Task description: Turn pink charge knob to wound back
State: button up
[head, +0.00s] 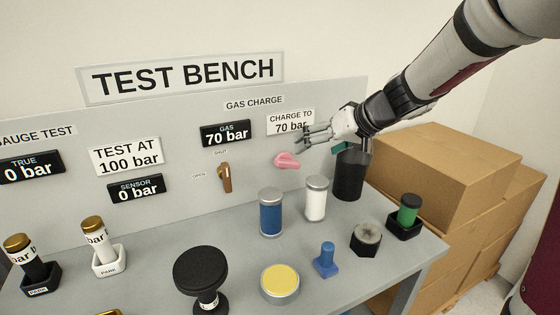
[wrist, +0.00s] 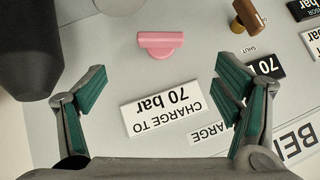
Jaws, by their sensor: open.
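The pink charge knob (head: 287,160) sits on the upright grey panel, below the white "CHARGE TO 70 bar" label (head: 291,121). In the wrist view the pink knob (wrist: 160,44) shows upper middle, beyond the fingertips, with nothing touching it. My gripper (head: 312,134) is at the right of the panel, in front of the label's lower edge and above and right of the knob. In the wrist view my gripper (wrist: 160,85) is open and empty, its green-padded fingers wide apart, with the label (wrist: 162,105) between them.
A brown handle (head: 225,177) with OPEN and SHUT marks is left of the knob. A black cylinder (head: 348,175) stands close below my wrist. Blue (head: 270,213) and white (head: 316,199) canisters stand on the bench below the knob. Cardboard boxes (head: 445,165) are at the right.

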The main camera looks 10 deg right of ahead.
aim_at(290, 163)
jog(key=x, duration=1.2)
jog(key=shift+w+a+f+b, duration=0.1)
jog(key=shift+a+f+b, duration=0.05)
jog(key=shift+b, duration=0.15)
jog(key=c, duration=1.2)
